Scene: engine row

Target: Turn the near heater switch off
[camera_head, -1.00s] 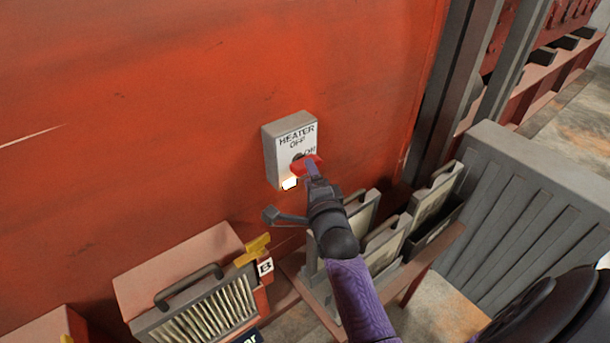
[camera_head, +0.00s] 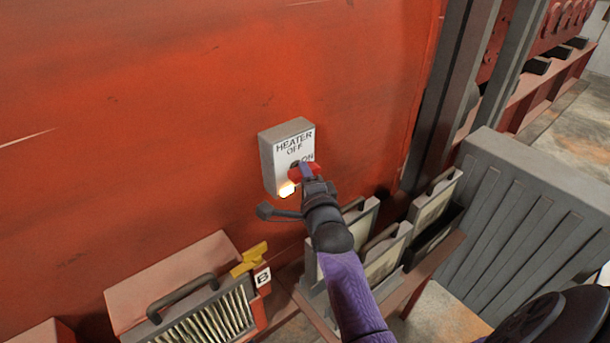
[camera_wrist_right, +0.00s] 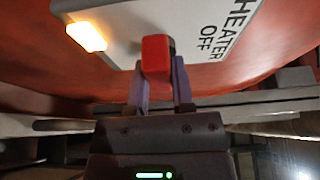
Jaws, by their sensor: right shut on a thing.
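The heater switch box (camera_head: 270,160) is a grey box with a white face on the red wall, lettered HEATER, OFF and ON. Its lamp (camera_head: 286,189) glows warm at the lower left corner; the lamp also shows lit in the right wrist view (camera_wrist_right: 86,36). My right gripper (camera_wrist_right: 157,75) is shut on the red switch handle (camera_wrist_right: 155,57), with a finger on each side of it. In the head view my right gripper (camera_head: 307,172) covers part of the box face and the ON side. My left gripper is not in view.
Below the box, a rack holds several upright pale panels (camera_head: 390,252). A filter box with a black handle (camera_head: 183,297), a yellow lever (camera_head: 250,259) and a B tag (camera_head: 263,277) stand at lower left. A grey ribbed panel (camera_head: 520,215) stands at right.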

